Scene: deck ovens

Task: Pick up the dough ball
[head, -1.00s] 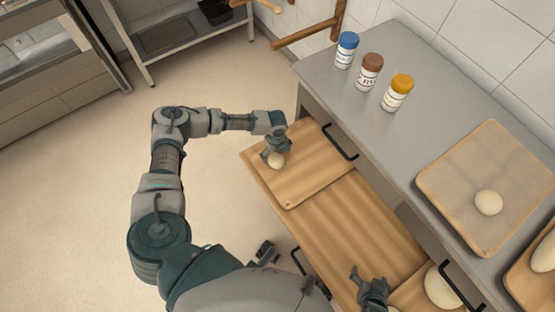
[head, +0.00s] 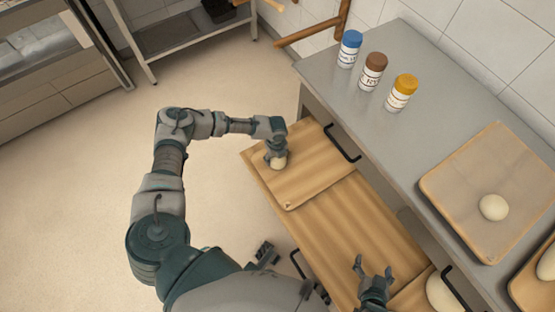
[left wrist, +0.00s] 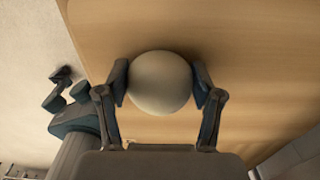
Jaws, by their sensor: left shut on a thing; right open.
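A pale round dough ball (head: 279,163) is at the far end of the wooden board (head: 310,178) in the head view. My left gripper (head: 276,155) is shut on this dough ball, with a finger on each side of it. In the left wrist view the dough ball (left wrist: 160,82) sits between the two fingers of the left gripper (left wrist: 162,90), over pale wood. I cannot tell whether the ball touches the board. My right gripper (head: 373,272) is open and empty over the lower wooden surface, its fingers spread.
Another dough ball (head: 493,207) lies on a wooden tray (head: 460,215) on the grey counter (head: 400,130). Blue (head: 349,48), brown (head: 372,72) and yellow (head: 401,93) capped jars stand at the counter's back. A large dough piece (head: 441,293) is at the lower right.

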